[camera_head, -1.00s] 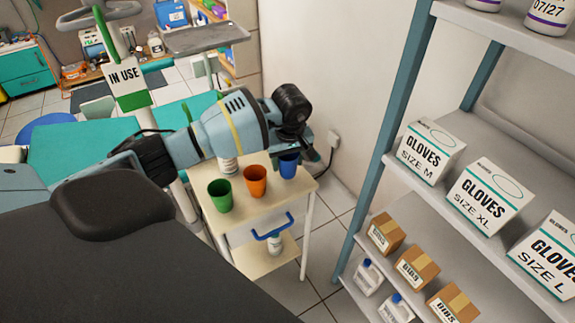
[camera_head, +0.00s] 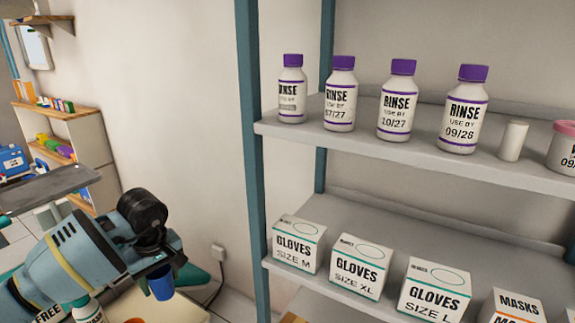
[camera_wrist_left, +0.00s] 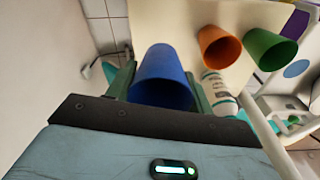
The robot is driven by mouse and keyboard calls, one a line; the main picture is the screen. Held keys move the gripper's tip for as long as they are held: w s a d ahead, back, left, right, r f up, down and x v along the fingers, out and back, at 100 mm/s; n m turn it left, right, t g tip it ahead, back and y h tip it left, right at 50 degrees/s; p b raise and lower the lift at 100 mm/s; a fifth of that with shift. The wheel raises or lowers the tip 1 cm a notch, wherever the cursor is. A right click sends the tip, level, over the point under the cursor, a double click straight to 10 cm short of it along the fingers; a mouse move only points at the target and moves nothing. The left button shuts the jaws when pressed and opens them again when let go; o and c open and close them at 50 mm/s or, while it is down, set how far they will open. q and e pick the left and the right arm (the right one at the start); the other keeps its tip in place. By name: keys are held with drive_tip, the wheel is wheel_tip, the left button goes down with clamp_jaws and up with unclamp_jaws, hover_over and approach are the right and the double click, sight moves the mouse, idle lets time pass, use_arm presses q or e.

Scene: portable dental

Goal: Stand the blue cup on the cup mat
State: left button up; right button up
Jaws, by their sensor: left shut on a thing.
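The blue cup (camera_head: 161,284) is at the lower left of the head view, held in my left gripper (camera_head: 160,266). In the left wrist view the blue cup (camera_wrist_left: 163,78) sits between the two green fingers of the left gripper (camera_wrist_left: 163,88), which is shut on it. The cream cart top (camera_wrist_left: 160,14) lies beyond the cup; I cannot tell whether the cup touches it. My right gripper is not in view.
An orange cup (camera_wrist_left: 219,45) and a green cup (camera_wrist_left: 270,49) stand near the blue cup, with a white bottle (camera_wrist_left: 218,92) close by. A shelf rack (camera_head: 400,150) holds rinse bottles (camera_head: 397,98) and glove boxes (camera_head: 358,266) at right. A wall socket (camera_head: 218,252) is behind the cart.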

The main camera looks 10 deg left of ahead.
use_arm(q)
drive_tip(key=s+d+r+m+p, duration=0.2)
drive_tip(key=s+d+r+m, duration=0.1)
drive_tip(key=s, duration=0.3)
drive_tip(key=s+d+r+m+p, duration=0.3)
drive_tip(key=s+d+m, duration=0.1)
drive_tip(key=s+d, duration=0.2)
drive_tip(key=s+d+r+m+h+p, duration=0.1)
drive_tip(key=s+d+r+m+p, duration=0.1)
drive_tip(key=s+d+r+m, duration=0.2)
drive_tip(key=s, duration=0.3)
drive_tip(key=shift+d+t, duration=0.25)
drive_tip(key=shift+t, duration=0.05)
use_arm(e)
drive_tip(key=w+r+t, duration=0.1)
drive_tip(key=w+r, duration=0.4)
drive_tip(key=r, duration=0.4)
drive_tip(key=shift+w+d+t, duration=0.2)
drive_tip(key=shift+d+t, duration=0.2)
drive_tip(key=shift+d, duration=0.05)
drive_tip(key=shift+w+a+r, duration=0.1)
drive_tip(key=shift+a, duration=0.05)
